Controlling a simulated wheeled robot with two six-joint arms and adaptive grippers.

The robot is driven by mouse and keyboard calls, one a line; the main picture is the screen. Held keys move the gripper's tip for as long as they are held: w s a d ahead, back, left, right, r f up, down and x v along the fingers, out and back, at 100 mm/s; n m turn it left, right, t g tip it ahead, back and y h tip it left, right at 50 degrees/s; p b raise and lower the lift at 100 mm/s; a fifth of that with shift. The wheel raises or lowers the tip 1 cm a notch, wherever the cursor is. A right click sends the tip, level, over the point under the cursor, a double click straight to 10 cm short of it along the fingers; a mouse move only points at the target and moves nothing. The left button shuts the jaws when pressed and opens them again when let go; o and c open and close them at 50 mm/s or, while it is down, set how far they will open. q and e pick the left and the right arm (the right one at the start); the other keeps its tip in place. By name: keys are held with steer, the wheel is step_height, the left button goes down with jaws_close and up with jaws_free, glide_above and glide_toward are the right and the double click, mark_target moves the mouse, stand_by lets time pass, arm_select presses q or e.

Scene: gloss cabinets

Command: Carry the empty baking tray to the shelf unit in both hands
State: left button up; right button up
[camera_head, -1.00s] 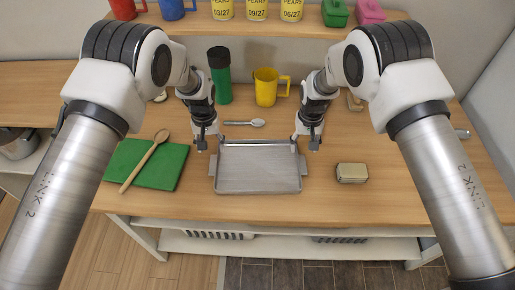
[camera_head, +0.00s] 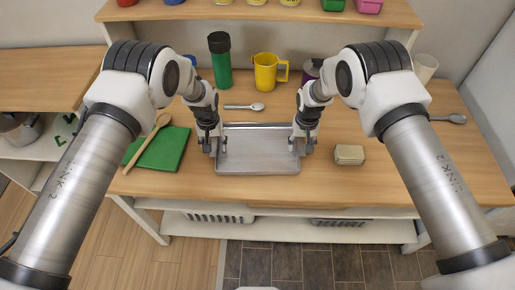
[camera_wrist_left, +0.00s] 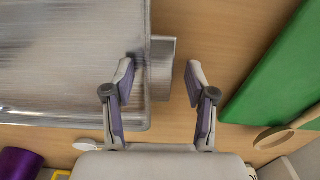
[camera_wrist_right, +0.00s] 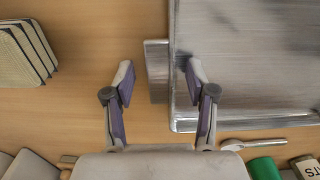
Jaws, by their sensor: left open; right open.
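The empty metal baking tray (camera_head: 257,155) lies flat on the wooden table, with a tab handle on each short side. My left gripper (camera_head: 215,151) is open at the tray's left end; in the left wrist view its fingers (camera_wrist_left: 158,82) stand either side of the left handle (camera_wrist_left: 162,70). My right gripper (camera_head: 304,149) is open at the right end; in the right wrist view its fingers (camera_wrist_right: 158,80) stand either side of the right handle (camera_wrist_right: 156,72). Neither gripper is closed on a handle. The shelf unit cannot be made out for certain.
A green board (camera_head: 165,150) with a wooden spoon (camera_head: 146,140) lies left of the tray. Behind are a spoon (camera_head: 244,106), a green bottle (camera_head: 221,62) and a yellow mug (camera_head: 266,72). A raised shelf (camera_head: 300,13) runs along the back.

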arm_select(q)
steer(key=shift+w, duration=0.15)
arm_select(e)
steer(key=shift+w+f, duration=0.1)
steer(key=shift+w, duration=0.05)
arm_select(q)
jaws_close()
arm_select(e)
jaws_close()
